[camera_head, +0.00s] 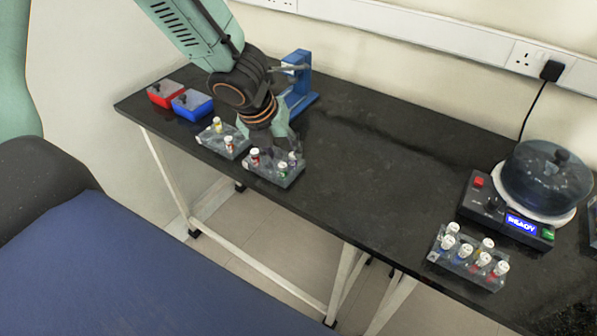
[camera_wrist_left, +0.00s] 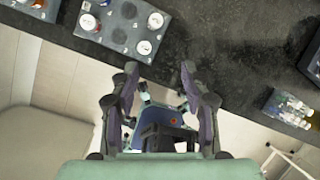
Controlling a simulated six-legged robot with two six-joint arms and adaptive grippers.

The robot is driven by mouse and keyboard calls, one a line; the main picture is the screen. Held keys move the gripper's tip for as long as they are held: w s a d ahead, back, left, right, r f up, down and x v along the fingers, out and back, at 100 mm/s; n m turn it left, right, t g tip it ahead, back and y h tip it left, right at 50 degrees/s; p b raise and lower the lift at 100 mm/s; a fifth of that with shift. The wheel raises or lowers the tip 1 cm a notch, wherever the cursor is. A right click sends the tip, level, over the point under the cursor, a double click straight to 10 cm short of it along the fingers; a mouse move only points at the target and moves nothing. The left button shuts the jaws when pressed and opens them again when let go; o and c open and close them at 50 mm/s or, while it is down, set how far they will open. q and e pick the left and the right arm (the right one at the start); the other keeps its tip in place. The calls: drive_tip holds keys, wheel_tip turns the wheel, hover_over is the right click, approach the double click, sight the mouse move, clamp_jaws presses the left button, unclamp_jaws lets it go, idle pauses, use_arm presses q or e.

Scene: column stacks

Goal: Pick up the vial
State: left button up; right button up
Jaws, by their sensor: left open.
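My left gripper (camera_head: 284,147) is open above the back of a small clear rack (camera_head: 275,176) near the table's front edge. This rack holds a red vial (camera_head: 254,156), a green-banded vial (camera_head: 283,170) and a purple-banded vial (camera_head: 292,158), all with white caps. In the left wrist view the open fingers (camera_wrist_left: 159,78) have nothing between them, and white-capped vials (camera_wrist_left: 144,47) stand in a rack above them. A second rack (camera_head: 216,144) to the left holds a yellow vial (camera_head: 217,124) and a red vial (camera_head: 229,143). My right gripper is not in view.
Red (camera_head: 165,94) and blue (camera_head: 192,105) boxes stand at the far left. A blue stand (camera_head: 300,82) is behind my arm. A centrifuge (camera_head: 543,180) reading READY and a rack of several vials (camera_head: 466,261) are at the right. The table's middle (camera_head: 385,165) is clear.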

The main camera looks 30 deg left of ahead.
sight(282, 165)
use_arm(q)
drive_tip(key=a+f+m, duration=0.1)
drive_tip(key=a+f+m+y+b, duration=0.1)
drive_tip(key=m, duration=0.1)
drive_tip(key=shift+w+m, duration=0.3)
drive_tip(key=shift+w, duration=0.05)
drive_tip(key=shift+w+d+f+b, duration=0.1)
drive_tip(key=shift+w+f+b, duration=0.1)
drive_tip(key=shift+f+b, duration=0.4)
drive_tip(key=x, duration=0.1)
drive_tip(key=b+x, duration=0.2)
drive_tip(key=shift+s+f, duration=0.2)
drive_tip(key=shift+f, duration=0.2)
drive_tip(key=shift+w+f, duration=0.3)
drive_tip(key=shift+w, duration=0.05)
drive_tip(key=shift+s+d+r, duration=0.1)
drive_tip(key=shift+s+r, duration=0.05)
drive_tip(key=shift+s, duration=0.1)
drive_tip(key=shift+c, duration=0.7)
drive_tip(key=c, duration=0.6)
drive_tip(key=shift+c, duration=0.9)
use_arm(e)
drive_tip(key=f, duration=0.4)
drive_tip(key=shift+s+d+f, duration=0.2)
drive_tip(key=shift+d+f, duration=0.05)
